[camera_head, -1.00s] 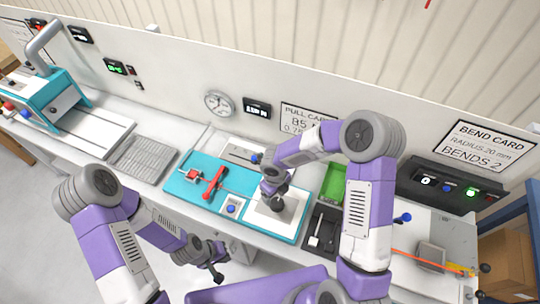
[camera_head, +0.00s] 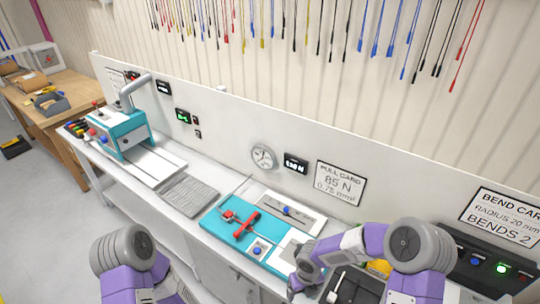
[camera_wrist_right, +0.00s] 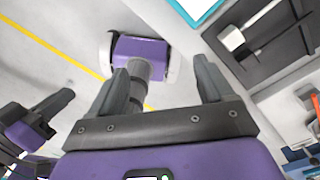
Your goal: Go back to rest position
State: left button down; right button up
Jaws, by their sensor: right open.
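My right gripper shows best in the right wrist view (camera_wrist_right: 163,82). Its two fingers stand apart with nothing between them, above the floor in front of the bench. In the head view my right arm reaches in at the lower right, its wrist low over the front of the bench. My left arm shows at the lower left of the head view, its gripper out of that picture. Dark finger-like parts at the left edge of the right wrist view seem to be my left gripper (camera_wrist_right: 40,115); whether it is open is unclear.
The blue board (camera_head: 235,240) with a red clamp (camera_head: 245,226) lies on the bench beside my right wrist. A dark tray (camera_head: 355,290) is right of it. A blue machine (camera_head: 122,132) stands further left. A pull card (camera_head: 340,184) hangs behind. Free floor lies in front.

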pick_arm(q)
notch_tip(320, 180, down, 16)
jog(key=w+b, duration=0.1)
jog(key=b, duration=1.3)
jog(key=shift+w+r+b, duration=0.15)
jog(key=shift+r+b, duration=0.05)
jog(key=shift+b, duration=0.2)
pick_arm(e)
jog(key=s+f+n+y, duration=0.2)
jog(key=s+f+n, duration=0.4)
jog(key=f+n, duration=0.6)
jog(key=s+f+n+y, duration=0.1)
jog(key=s+f+n, duration=0.5)
jog(key=f+n, duration=0.6)
jog(key=n, duration=0.5)
jog(key=shift+s+a+n+t+y, duration=0.25)
jog(key=shift+a+n+t+y, duration=0.05)
jog(key=shift+t+y, duration=0.1)
pick_arm(q)
jog(key=c, duration=1.8)
grip_release()
pick_arm(e)
jog(key=shift+c, duration=0.5)
